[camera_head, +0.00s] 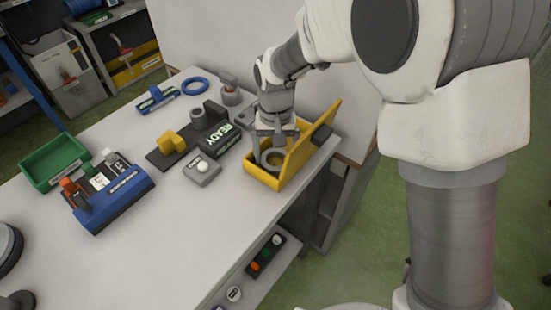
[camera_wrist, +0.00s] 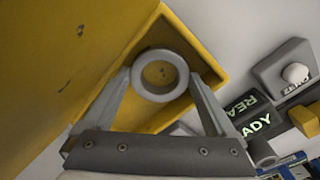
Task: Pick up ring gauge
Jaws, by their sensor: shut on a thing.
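The ring gauge (camera_wrist: 160,97) is a small grey ring with an open hole. In the wrist view it sits between the fingertips of my gripper (camera_wrist: 161,80), one finger on each side, and my gripper is shut on it. In the head view my gripper (camera_head: 273,154) reaches down into an open yellow box (camera_head: 262,179) at the table's right edge. The ring is inside the box opening there, partly hidden by the fingers. I cannot tell whether the ring touches the box floor.
The box's yellow lid (camera_head: 313,136) stands raised on its right side. Left of the box are a black READY sign (camera_head: 231,139), a grey button unit (camera_head: 202,172) and a dark fixture with a yellow block (camera_head: 172,142). A green tray (camera_head: 55,162) and blue rack (camera_head: 115,198) stand farther left.

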